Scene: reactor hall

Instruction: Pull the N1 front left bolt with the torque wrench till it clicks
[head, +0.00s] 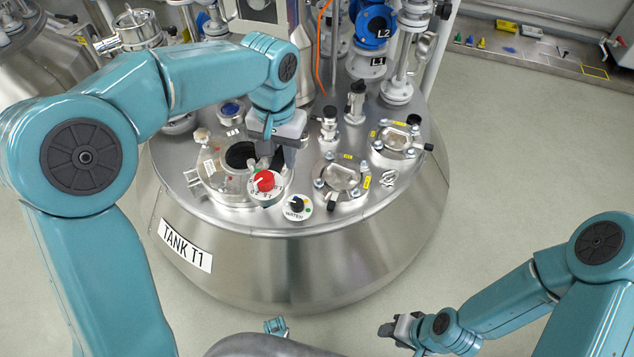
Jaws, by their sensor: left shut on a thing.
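My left gripper (279,152) is over the top of tank T1 (330,255), just above and behind a red knob (265,181). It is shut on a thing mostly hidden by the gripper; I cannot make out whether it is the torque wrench. Two small flanged covers with bolts lie right of the gripper: a nearer one (340,178) and a farther one (397,138). Their yellow tags are too small to read, so I cannot tell which is N1. My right gripper (398,330) is low at the front right, over the floor, away from the tank.
A black WATER knob (297,205) sits by the tank's front rim. Valves (328,122) and blue-flanged pipes (374,22) rise behind the covers. A bench (540,52) with small coloured items stands back right. The floor right of the tank is clear.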

